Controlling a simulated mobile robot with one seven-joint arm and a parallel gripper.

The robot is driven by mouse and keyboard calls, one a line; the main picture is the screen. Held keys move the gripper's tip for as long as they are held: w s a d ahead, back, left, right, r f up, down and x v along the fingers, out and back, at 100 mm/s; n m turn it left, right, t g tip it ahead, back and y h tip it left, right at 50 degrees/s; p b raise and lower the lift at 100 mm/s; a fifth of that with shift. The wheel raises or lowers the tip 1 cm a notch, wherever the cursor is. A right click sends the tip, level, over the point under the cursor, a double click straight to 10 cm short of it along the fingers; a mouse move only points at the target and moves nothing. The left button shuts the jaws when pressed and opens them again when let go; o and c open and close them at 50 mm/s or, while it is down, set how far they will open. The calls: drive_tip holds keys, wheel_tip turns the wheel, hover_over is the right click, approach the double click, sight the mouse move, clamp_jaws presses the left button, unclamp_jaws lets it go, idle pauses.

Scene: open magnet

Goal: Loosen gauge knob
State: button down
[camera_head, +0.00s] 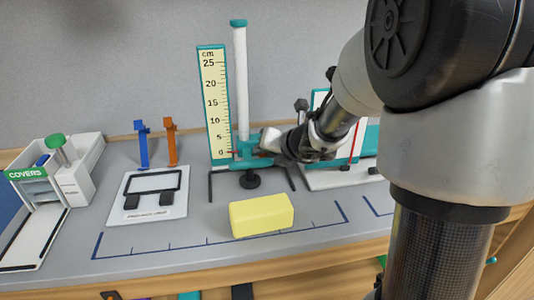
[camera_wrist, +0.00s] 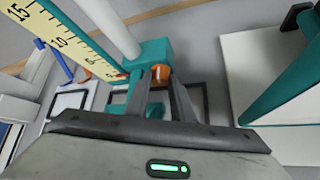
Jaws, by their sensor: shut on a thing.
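The height gauge has a cream centimetre scale (camera_head: 214,100), a white post (camera_head: 240,85) with a teal cap, and a teal slider block (camera_head: 245,158) low on the post, near the scale's zero end. An orange knob (camera_wrist: 161,74) sticks out of the slider block in the wrist view. My gripper (camera_wrist: 160,82) is shut on this knob, with one finger on each side. In the head view my gripper (camera_head: 272,146) meets the gauge's right side and hides the knob.
A yellow block (camera_head: 262,216) lies in front of the gauge. Blue (camera_head: 143,145) and orange (camera_head: 171,143) uprights and a white plate with a black frame (camera_head: 150,195) stand left. A white and teal apparatus (camera_head: 345,172) is close on the right, partly behind my arm.

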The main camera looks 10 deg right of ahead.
drive_tip(key=shift+a+n+h+b, duration=0.1)
drive_tip(key=shift+n+h+b, duration=0.3)
drive_tip(key=shift+h, duration=0.2)
drive_tip(key=c, duration=1.5)
unclamp_jaws()
drive_tip(key=shift+c, duration=0.2)
drive_tip(key=shift+r, duration=0.1)
drive_tip(key=shift+a, duration=0.15)
drive_tip(key=shift+r, duration=0.15)
